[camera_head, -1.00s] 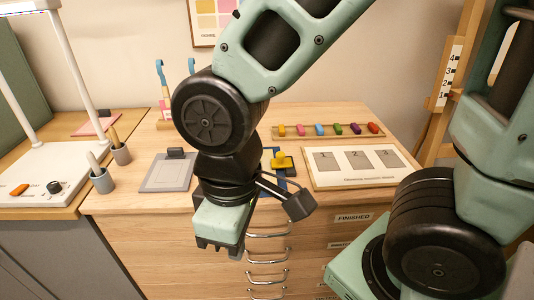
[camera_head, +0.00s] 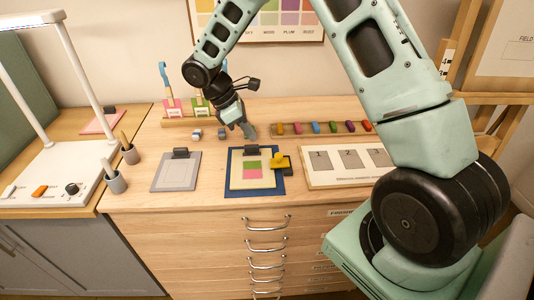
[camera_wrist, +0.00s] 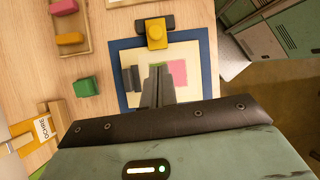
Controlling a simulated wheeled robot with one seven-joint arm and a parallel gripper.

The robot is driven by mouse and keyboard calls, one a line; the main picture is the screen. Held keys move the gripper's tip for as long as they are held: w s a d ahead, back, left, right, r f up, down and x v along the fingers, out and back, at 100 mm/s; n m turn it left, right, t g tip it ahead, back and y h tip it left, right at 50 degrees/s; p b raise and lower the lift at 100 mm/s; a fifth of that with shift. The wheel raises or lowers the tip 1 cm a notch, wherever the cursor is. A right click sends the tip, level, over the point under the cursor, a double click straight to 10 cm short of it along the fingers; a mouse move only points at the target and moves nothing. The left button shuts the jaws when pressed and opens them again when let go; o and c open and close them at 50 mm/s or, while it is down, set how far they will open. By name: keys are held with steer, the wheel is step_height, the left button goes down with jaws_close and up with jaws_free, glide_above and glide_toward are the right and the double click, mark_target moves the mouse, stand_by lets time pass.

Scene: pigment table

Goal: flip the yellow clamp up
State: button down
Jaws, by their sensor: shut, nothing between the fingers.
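The yellow clamp (camera_head: 278,161) sits at the right edge of a blue board (camera_head: 236,189), with a black base (camera_head: 284,170) beside it.
A black clip (camera_head: 251,150) is at the board's back edge. A tray of coloured blocks (camera_head: 297,129) stands behind and right. A numbered board (camera_head: 347,180) is right of the clamp. A grey plate (camera_head: 175,173) lies left. A green block (camera_wrist: 86,87) is beside the board.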

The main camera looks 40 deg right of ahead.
mark_target(273, 164)
steer(key=p+x, duration=0.2)
steer(key=x, duration=0.8)
